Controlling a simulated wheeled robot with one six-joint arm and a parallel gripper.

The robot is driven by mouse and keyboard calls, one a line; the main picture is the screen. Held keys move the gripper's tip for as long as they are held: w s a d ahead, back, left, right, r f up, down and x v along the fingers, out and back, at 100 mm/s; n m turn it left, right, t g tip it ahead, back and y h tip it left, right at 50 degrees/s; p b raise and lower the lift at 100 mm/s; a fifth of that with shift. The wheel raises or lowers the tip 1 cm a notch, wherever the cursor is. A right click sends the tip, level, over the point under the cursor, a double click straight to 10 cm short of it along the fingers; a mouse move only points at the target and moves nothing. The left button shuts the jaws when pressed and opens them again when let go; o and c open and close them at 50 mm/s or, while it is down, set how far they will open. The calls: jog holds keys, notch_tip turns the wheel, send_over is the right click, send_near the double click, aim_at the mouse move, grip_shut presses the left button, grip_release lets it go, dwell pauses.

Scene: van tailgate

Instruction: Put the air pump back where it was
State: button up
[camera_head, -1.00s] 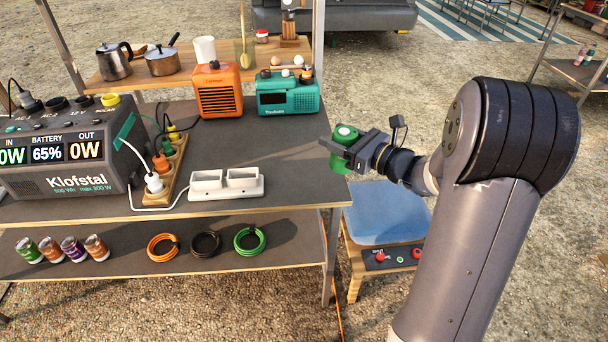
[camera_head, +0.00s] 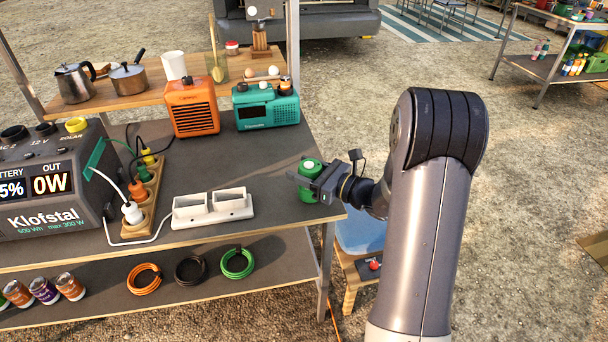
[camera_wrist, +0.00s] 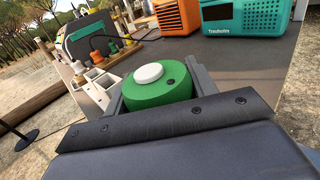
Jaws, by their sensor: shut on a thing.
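The air pump is a green, short round body with a pale button on top; it shows in the head view (camera_head: 311,168) and close up in the wrist view (camera_wrist: 160,88). My gripper (camera_head: 306,178) is shut on it, one jaw on each side, in the wrist view too (camera_wrist: 157,95). The pump is upright at the right end of the dark tabletop (camera_head: 280,190). Whether its base touches the top cannot be told. Its lower part is partly hidden by the jaws.
A white two-slot holder (camera_head: 212,208) stands left of the pump. A teal radio (camera_head: 266,105) and an orange heater (camera_head: 192,106) stand behind it. A power station (camera_head: 60,190) and a socket strip (camera_head: 140,195) are further left. The tabletop between holder and pump is clear.

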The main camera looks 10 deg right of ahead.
jog(key=shift+f, duration=0.5)
jog(key=shift+f, duration=0.25)
jog(key=o, duration=1.3)
jog(key=shift+c, duration=0.2)
jog(key=shift+r, duration=0.1)
jog(key=shift+r, duration=0.1)
jog(key=shift+s+d, duration=0.15)
jog(key=shift+d, duration=0.05)
jog(key=v, duration=1.1)
jog(key=shift+s+d, duration=0.2)
